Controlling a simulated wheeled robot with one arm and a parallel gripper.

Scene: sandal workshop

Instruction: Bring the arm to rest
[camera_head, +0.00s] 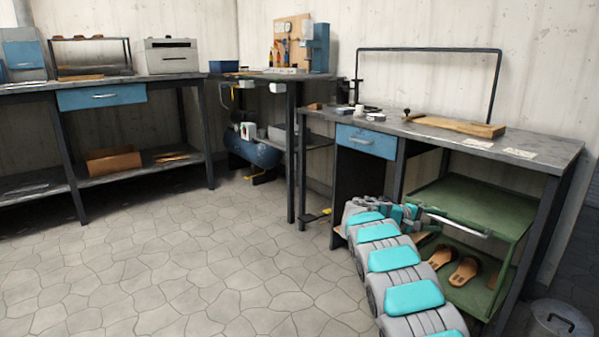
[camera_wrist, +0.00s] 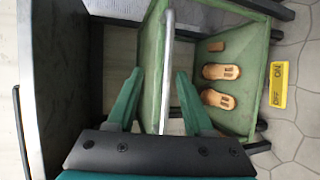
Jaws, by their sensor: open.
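My arm reaches up from the bottom right of the head view, and my gripper (camera_head: 408,214) is at the front of the green cart (camera_head: 480,201). In the wrist view my gripper (camera_wrist: 159,74) shows two green fingers, spread apart with nothing held. The cart's grey handle bar (camera_wrist: 168,40) runs through the gap between the fingers in that view; I cannot tell how near it is. The handle (camera_head: 462,228) also shows in the head view, just right of my gripper.
Sandals (camera_head: 464,270) lie on the cart's lower tray. A workbench (camera_head: 560,151) with a blue drawer (camera_head: 366,141) stands over the cart. A metal bin (camera_head: 556,320) is at the bottom right. The floor (camera_head: 200,250) at left is clear.

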